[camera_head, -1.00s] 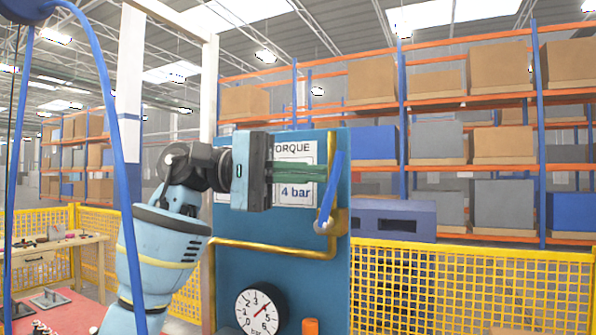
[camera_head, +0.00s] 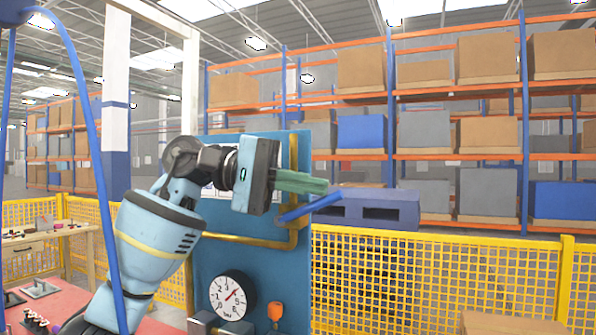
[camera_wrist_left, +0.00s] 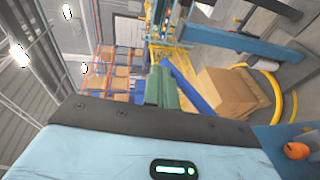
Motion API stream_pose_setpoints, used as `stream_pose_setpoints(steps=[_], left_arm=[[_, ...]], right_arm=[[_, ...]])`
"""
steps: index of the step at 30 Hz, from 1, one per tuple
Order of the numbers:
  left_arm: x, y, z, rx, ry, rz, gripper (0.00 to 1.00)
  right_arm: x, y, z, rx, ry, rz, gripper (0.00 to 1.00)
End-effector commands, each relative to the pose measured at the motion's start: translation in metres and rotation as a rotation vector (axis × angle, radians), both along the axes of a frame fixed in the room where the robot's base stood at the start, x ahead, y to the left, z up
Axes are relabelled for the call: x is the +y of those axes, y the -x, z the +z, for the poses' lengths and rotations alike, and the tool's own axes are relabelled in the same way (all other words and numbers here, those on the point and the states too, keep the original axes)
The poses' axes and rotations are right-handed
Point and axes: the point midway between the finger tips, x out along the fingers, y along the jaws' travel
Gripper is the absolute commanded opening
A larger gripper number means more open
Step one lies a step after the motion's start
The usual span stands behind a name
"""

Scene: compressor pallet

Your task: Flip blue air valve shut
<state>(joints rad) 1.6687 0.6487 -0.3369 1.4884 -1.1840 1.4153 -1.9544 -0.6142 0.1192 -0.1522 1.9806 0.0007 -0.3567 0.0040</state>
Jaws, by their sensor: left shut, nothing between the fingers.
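The blue air valve lever (camera_head: 312,205) sits on the brass pipe (camera_head: 294,155) at the right edge of the blue panel (camera_head: 211,262). It points right and slightly up, across the vertical run of the pipe. My left gripper (camera_head: 318,186) is shut and empty, its green fingers just above the lever; whether they touch it I cannot tell. In the left wrist view the fingers (camera_wrist_left: 160,84) lie beside the blue lever (camera_wrist_left: 190,88). The lever's pivot is partly hidden behind the gripper. My right gripper is not in view.
A pressure gauge (camera_head: 232,295) and an orange knob (camera_head: 275,311) sit low on the panel. Yellow mesh fencing (camera_head: 400,270) stands behind, with loaded racks (camera_head: 460,95) beyond. A blue hose (camera_head: 92,130) hangs at the left. Space right of the lever looks clear.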

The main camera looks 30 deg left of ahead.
Motion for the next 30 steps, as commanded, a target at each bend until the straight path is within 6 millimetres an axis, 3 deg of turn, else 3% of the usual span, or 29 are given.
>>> stream_pose_setpoints(steps=[6, 15, 30], left_arm=[[-0.01, 0.003, -0.003, 0.003, -0.18, 0.001, 0.0], [-0.016, 0.001, -0.016, 0.016, -0.337, 0.0, 0.0], [-0.018, -0.001, -0.023, 0.025, -0.394, 0.0, 0.0]], right_arm=[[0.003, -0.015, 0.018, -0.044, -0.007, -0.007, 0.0], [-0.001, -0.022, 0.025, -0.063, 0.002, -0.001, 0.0], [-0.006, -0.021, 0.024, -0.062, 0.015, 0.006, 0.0]])
